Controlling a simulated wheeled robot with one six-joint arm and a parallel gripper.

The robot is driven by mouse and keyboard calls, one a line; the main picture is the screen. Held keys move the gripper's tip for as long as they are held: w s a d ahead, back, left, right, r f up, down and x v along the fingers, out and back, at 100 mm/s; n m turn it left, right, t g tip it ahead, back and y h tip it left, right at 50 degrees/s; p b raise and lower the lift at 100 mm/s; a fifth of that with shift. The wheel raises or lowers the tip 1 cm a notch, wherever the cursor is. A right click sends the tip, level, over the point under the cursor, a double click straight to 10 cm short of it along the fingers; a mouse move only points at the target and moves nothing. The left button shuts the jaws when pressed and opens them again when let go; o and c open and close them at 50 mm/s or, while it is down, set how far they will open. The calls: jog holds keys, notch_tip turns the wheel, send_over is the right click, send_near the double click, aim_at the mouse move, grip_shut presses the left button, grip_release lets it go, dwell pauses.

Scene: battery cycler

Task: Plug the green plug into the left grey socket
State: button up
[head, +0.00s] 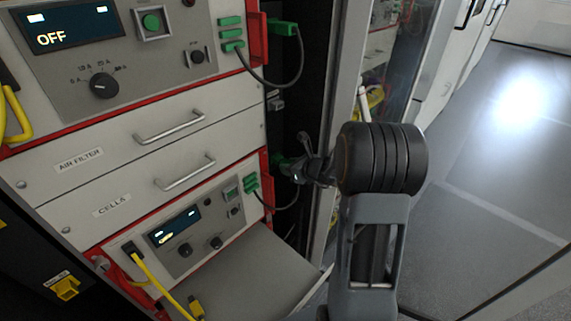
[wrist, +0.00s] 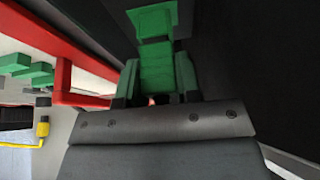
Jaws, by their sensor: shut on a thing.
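My gripper (head: 297,170) is at the dark gap right of the lower unit. It is shut on the green plug (head: 280,161), which shows only in part in the head view. In the wrist view the green plug (wrist: 156,65) sits between the fingertips, pointing away from the wrist against a dark surface. A small grey block (head: 275,100) on the dark strip higher up may be a grey socket; I cannot tell which one.
Another green plug (head: 285,29) with a dark cable sits by the upper unit. A red handle (head: 265,178) stands close left of my gripper; a red bar (wrist: 62,80) shows in the wrist view. A grey shelf (head: 262,275) lies below. A cabinet frame (head: 340,100) stands to the right.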

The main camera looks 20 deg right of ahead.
jog(key=shift+s+d, duration=0.35)
jog(key=shift+s, duration=0.4)
jog(key=shift+s+d, duration=0.3)
jog(key=shift+s, duration=0.4)
jog(key=shift+s+d, duration=0.35)
jog(key=shift+s, duration=0.4)
notch_tip(320, 180, up, 20)
jog(key=s+d+p, duration=0.2)
jog(key=s+p, duration=0.1)
jog(key=p, duration=0.9)
jog(key=w+a, duration=0.3)
jog(key=w, duration=0.2)
jog(key=shift+w, duration=0.15)
jog(key=shift+w+a+r+b, duration=0.1)
jog(key=shift+w+a+b, duration=0.25)
jog(key=shift+w, duration=0.35)
dwell(2.4)
